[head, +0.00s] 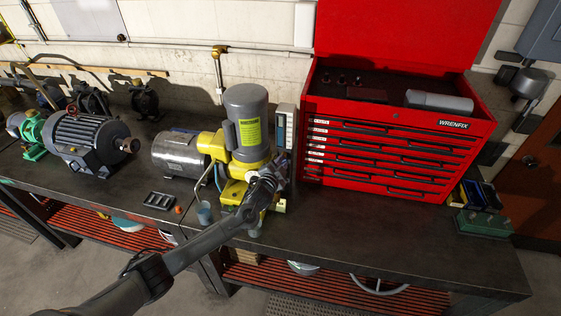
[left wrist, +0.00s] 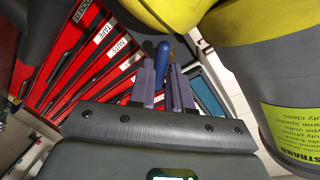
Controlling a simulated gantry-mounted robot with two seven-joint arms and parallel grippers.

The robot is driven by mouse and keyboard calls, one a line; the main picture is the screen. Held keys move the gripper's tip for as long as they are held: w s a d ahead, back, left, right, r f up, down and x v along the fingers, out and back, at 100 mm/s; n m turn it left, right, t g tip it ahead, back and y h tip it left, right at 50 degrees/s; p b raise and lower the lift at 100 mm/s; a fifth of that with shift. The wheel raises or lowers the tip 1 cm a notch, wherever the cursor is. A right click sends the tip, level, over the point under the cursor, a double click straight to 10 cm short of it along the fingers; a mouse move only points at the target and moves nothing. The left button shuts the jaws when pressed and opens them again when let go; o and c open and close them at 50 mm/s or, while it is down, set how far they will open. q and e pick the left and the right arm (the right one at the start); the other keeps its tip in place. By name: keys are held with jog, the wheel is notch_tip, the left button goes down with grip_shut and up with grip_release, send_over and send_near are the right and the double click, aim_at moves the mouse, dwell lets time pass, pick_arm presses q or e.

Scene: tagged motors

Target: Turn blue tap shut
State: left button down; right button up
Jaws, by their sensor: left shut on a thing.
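The blue tap (left wrist: 163,58) shows in the left wrist view as a blue lever standing up between my fingers. My left gripper (left wrist: 166,84) is shut on it, with a finger on each side. In the head view my left gripper (head: 276,174) is at the right side of the yellow machine with the upright grey motor (head: 246,104). The tap itself is hidden there behind the gripper. How far the tap is turned cannot be told. My right gripper is in neither view.
A red tool chest (head: 385,150) with an open lid stands close on the right. A grey and teal box (head: 285,126) stands behind the gripper. A blue-grey cup (head: 205,212) and a dark tray (head: 160,201) are on the dark bench (head: 330,235), whose front right part is clear.

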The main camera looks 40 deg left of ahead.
pick_arm(q)
jog(key=m, duration=0.2)
jog(key=m+y+p, duration=0.1)
jog(key=m, duration=0.1)
jog(key=m+g, duration=0.1)
jog(key=m, duration=0.1)
jog(key=shift+w+d+f+m+y+p, duration=0.1)
jog(key=shift+d+f+m+y+p, duration=0.2)
jog(key=shift+y, duration=0.1)
dwell(0.3)
jog(key=shift+a, duration=0.1)
jog(key=c, duration=1.1)
grip_release()
jog(key=v, duration=1.1)
jog(key=shift+r, duration=0.15)
